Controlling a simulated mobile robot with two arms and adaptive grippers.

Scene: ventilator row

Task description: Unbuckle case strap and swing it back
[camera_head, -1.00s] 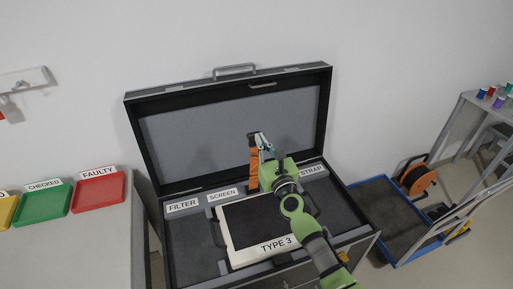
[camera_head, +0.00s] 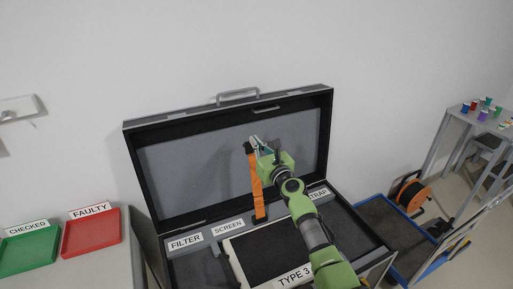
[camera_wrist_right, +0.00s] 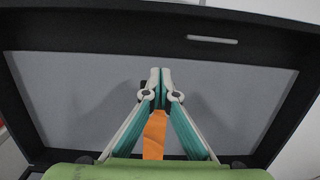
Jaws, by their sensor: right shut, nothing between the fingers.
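The open case (camera_head: 140,170) has its lid (camera_head: 190,165) raised against the wall. The orange strap (camera_head: 257,190) stands up in front of the lid from the rear of the case body, its dark buckle end (camera_head: 249,148) at the top. A tablet-like unit marked TYPE 3 (camera_head: 265,246) lies in the case. My right gripper (camera_head: 257,142) is shut, its tips beside the buckle end. In the right wrist view the closed fingertips (camera_wrist_right: 160,72) are in front of the strap's dark end, and the orange strap (camera_wrist_right: 155,135) shows between the fingers. My left gripper is out of view.
Red FAULTY (camera_head: 91,232) and green CHECKED (camera_head: 28,248) trays lie on the left table. A blue-edged cart (camera_head: 378,225), an orange cable reel (camera_head: 413,197) and a metal shelf with small coloured items stand at right.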

